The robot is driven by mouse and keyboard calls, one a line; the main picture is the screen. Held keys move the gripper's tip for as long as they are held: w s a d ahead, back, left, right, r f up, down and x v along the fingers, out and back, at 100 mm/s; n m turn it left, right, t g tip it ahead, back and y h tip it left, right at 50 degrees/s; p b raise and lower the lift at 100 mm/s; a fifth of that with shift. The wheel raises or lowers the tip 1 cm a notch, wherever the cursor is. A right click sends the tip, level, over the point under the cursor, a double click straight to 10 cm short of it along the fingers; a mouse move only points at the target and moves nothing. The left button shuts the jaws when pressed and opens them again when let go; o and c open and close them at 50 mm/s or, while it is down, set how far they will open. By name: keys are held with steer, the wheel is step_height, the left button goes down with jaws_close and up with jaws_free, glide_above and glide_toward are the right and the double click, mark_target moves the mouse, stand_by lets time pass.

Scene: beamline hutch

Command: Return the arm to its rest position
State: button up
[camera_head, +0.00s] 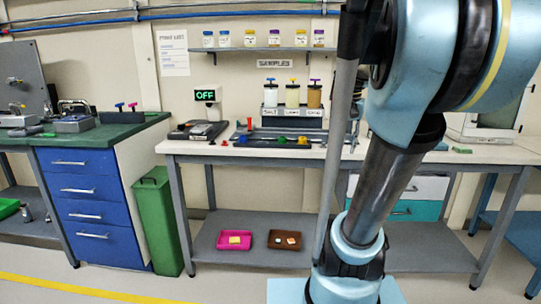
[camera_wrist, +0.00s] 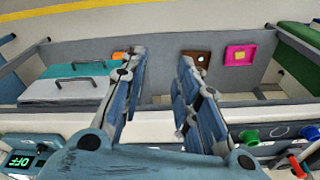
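My arm (camera_head: 400,170) fills the right part of the head view, its upper links rising out of the top edge. My gripper does not show in the head view. In the wrist view my gripper (camera_wrist: 160,63) has its two fingers apart, with nothing between them. The picture there is upside down, and the fingers are over the front edge of the workbench (camera_wrist: 60,121). The workbench also shows in the head view (camera_head: 200,148).
A magenta tray (camera_head: 222,247) and a brown tray (camera_head: 272,247) lie on the lower shelf. Sample jars (camera_head: 292,95) stand at the bench's back, below a shelf (camera_head: 225,50). A green bin (camera_head: 157,220) and blue drawers (camera_head: 90,210) stand left. Floor at front left is clear.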

steer(key=s+a+f+n, duration=0.2)
steer(key=s+a+f, duration=0.1)
steer(key=s+f, duration=0.4)
steer(key=s+a+f+n, duration=0.2)
steer(key=s+f, duration=0.5)
steer(key=f, duration=0.7)
steer(key=shift+s+a+n+t, duration=0.3)
steer(key=shift+s+a, duration=0.05)
steer(key=shift+a, duration=0.25)
steer(key=shift+w+f, duration=0.25)
steer(key=shift+w, duration=0.2)
